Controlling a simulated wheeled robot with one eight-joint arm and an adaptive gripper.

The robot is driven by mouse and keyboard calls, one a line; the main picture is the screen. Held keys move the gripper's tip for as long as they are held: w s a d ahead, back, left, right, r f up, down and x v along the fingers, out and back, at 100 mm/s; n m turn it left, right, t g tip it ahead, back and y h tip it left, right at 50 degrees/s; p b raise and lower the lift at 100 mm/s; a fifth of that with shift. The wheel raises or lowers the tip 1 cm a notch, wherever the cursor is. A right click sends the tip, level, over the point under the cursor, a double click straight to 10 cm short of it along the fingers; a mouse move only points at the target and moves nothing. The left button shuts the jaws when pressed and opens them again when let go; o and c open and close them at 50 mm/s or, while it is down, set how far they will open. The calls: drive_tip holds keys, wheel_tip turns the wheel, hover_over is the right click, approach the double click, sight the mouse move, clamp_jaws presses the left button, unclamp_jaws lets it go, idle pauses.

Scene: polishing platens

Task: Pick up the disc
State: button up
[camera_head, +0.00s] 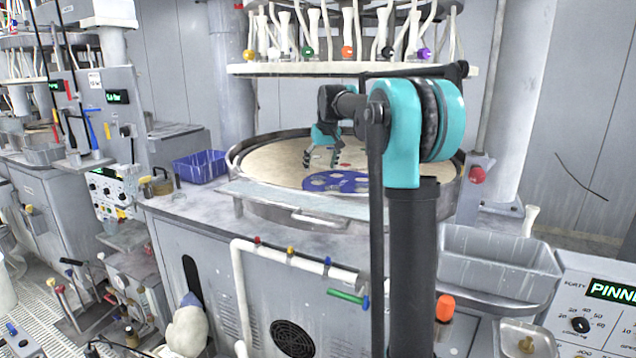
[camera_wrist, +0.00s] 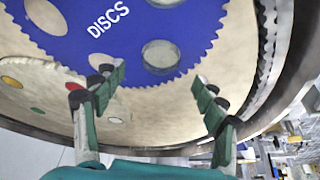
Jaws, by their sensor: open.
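A blue toothed plate marked "DISCS" (camera_wrist: 100,50) lies on the cream round platen (camera_wrist: 150,118). Several round grey-white shapes show in it, one of them a disc-like circle (camera_wrist: 161,56); I cannot tell for sure whether each is a disc or an opening. In the head view the blue plate (camera_head: 335,189) is on the platen (camera_head: 280,160), partly behind my arm. My gripper (camera_head: 321,161) is over the platen, just behind the blue plate. In the wrist view my gripper (camera_wrist: 160,82) has its teal fingers wide apart, with nothing between them.
A raised metal rim (camera_head: 232,160) surrounds the platen. A pale ring with colored knobs (camera_head: 290,69) hangs above it. A blue basket (camera_head: 200,166) stands at the left, a grey bin (camera_head: 500,265) at the right.

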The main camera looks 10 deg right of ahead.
sight(318, 178)
drive_tip(key=shift+x, duration=2.55)
drive_tip(key=shift+s+a, duration=0.1)
drive_tip(key=shift+s, duration=0.05)
drive_tip(key=c, duration=1.3)
